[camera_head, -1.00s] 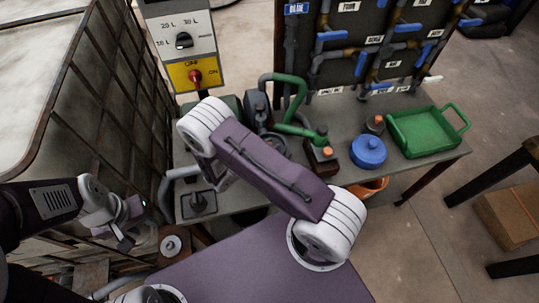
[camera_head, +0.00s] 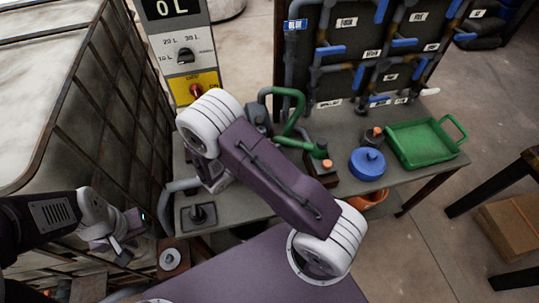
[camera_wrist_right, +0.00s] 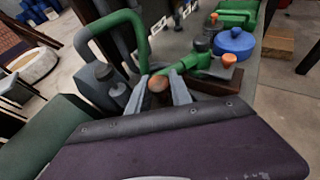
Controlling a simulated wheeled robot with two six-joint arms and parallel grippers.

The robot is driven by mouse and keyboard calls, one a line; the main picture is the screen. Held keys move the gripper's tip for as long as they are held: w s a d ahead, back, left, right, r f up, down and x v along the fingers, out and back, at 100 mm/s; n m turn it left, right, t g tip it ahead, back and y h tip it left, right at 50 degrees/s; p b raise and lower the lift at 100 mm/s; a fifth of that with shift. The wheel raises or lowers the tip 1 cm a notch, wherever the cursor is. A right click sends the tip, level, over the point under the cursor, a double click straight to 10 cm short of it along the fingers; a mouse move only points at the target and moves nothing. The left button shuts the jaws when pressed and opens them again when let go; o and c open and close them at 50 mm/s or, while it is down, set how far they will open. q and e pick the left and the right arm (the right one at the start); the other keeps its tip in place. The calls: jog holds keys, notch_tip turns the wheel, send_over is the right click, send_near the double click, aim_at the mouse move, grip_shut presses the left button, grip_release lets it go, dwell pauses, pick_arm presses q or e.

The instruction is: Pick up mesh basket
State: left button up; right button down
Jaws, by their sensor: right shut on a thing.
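My right gripper (camera_wrist_right: 160,90) is shut on a round brown knob (camera_wrist_right: 158,84), seen between its fingertips in the right wrist view. In the head view my right forearm hides that gripper. I cannot make out a mesh basket for certain, or tell what the knob belongs to. My left gripper (camera_head: 118,243) is at the lower left beside the caged tank, away from the bench; its finger gap is unclear.
The grey bench (camera_head: 240,205) carries green pipework (camera_head: 298,105), a blue lidded pot (camera_head: 367,164) and a green handled tray (camera_head: 425,143). An orange bucket (camera_head: 372,199) sits below. A caged tank (camera_head: 85,130) stands left; a control panel (camera_head: 183,50) and valve board (camera_head: 345,60) stand behind.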

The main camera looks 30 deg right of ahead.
notch_tip(320, 180, up, 11)
jog(key=shift+f+p, duration=0.2)
jog(key=shift+p, duration=0.25)
